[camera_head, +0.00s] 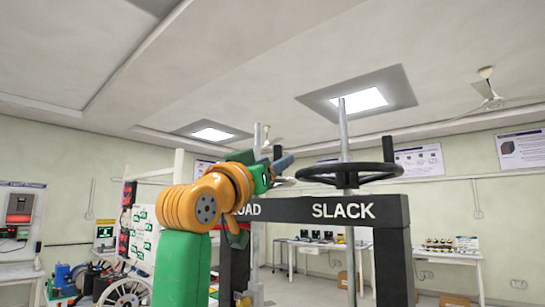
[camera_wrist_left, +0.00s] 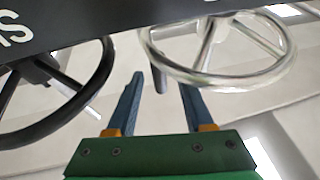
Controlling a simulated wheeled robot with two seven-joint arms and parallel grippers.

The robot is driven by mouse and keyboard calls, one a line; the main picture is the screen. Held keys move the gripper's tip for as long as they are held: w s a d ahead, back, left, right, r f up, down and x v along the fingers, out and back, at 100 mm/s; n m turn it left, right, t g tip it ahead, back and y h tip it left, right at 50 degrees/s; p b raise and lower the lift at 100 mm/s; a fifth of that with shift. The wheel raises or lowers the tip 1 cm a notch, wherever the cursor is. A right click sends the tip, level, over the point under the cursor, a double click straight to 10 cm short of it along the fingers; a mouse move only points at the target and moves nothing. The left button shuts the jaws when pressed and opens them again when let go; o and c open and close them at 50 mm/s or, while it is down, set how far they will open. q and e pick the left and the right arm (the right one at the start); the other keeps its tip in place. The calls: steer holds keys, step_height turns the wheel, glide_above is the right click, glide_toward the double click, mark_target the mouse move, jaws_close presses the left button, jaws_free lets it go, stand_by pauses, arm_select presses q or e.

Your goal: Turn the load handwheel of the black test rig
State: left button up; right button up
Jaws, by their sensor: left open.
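The black test rig's crossbeam (camera_head: 290,209) carries the words LOAD, partly hidden by my left arm, and SLACK. A silver handwheel (camera_wrist_left: 240,77) stands at the LOAD end. In the head view it is mostly hidden behind my left gripper (camera_head: 290,163). In the left wrist view my left gripper (camera_wrist_left: 162,82) is open, its two blue fingers pointing at the silver wheel's rim. A dark grip (camera_wrist_left: 160,82) on that rim shows between the fingers; contact cannot be told. A black handwheel (camera_head: 350,172) sits above SLACK. My right gripper is out of view.
The black handwheel also shows at the left of the wrist view (camera_wrist_left: 100,75), beside my gripper. Upright metal rods (camera_head: 345,130) rise through the wheels. A white panel board (camera_head: 140,220) stands left of my arm. Tables (camera_head: 440,253) with equipment stand along the back wall.

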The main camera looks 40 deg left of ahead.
arm_select(q)
steer(key=shift+s, duration=0.1)
jaws_close()
stand_by(1.2)
